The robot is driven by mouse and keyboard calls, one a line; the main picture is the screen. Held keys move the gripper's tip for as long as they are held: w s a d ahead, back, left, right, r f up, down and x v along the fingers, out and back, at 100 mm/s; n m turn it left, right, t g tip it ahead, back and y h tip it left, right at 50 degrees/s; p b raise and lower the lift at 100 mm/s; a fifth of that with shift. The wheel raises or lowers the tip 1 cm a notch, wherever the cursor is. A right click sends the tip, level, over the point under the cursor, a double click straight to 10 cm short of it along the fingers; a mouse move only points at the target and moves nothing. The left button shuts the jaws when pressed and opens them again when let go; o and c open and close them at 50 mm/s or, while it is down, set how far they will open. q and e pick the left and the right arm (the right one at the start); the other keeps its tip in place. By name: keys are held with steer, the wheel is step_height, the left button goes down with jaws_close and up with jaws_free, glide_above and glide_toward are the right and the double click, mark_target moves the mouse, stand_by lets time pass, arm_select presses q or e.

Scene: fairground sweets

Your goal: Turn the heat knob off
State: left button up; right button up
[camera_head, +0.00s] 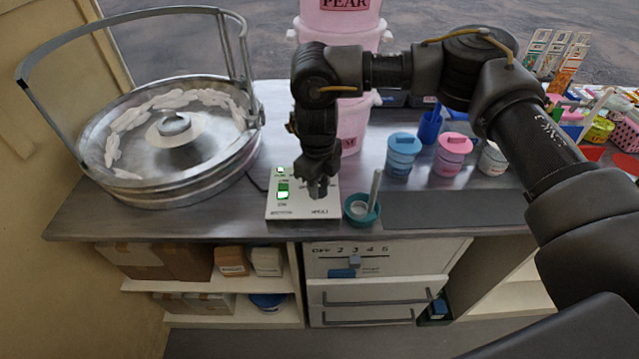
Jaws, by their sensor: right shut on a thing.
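A small white control box (290,208) stands near the front edge of the counter, with green lit switches (282,190) on its left half. My right gripper (318,190) reaches down from above over the box's right half. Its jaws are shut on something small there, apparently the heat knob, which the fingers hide. The knob's pointer and setting cannot be seen, and the small lettering on the box is hard to read. My left gripper is not in view.
A large metal floss bowl (190,187) with a raised hoop stands left of the box. A teal cup (362,217) holding a scoop is close on the right. Blue (402,160) and pink (453,153) tubs stand farther right. A pink canister (352,130) is behind my arm.

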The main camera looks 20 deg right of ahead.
steer(key=shift+r+n, duration=0.1)
steer(key=shift+n, duration=0.3)
steer(key=o, duration=1)
steer(key=shift+c, duration=0.2)
step_height(320, 180, up, 11)
steer(key=shift+s+a+b, duration=0.2)
steer(key=shift+b, duration=0.25)
steer(key=shift+f, duration=0.25)
